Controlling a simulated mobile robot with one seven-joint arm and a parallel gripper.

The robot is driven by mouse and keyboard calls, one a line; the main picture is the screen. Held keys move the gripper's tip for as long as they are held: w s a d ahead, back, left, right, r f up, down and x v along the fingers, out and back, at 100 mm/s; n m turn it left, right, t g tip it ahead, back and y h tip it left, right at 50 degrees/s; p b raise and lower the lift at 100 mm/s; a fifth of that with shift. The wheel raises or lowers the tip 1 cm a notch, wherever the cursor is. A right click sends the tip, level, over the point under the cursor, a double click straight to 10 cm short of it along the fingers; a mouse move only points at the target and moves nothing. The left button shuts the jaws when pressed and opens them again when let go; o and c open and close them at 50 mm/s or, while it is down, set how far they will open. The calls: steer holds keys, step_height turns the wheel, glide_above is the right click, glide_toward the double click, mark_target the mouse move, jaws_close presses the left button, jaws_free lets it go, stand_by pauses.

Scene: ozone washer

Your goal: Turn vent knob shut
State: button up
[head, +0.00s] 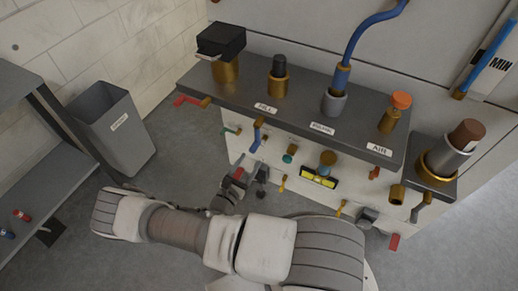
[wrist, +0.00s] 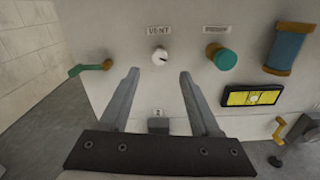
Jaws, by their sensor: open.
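The vent knob (wrist: 160,57) is a small round white knob with a dark pointer mark, under a "VENT" label (wrist: 159,30) on the pale front panel in the wrist view. The mark points roughly to the right. My gripper (wrist: 158,74) is open, its two grey fingers spread left and right just below the knob in the picture. Nothing is between the fingers, and I see no contact with the knob. In the head view my gripper (head: 250,178) is low in front of the panel; I cannot clearly make out the vent knob there.
A green handle (wrist: 90,68) sticks out left of the knob. A teal knob (wrist: 222,57) and a yellow display (wrist: 252,97) are to its right. A grey shelf (head: 290,92) with several fittings overhangs the panel. A grey bin (head: 112,125) stands at left.

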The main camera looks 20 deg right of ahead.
steer(key=b+x, duration=0.1)
steer(key=x, duration=0.7)
steer(key=shift+b, duration=0.4)
steer(key=shift+w, duration=0.1)
jaws_close()
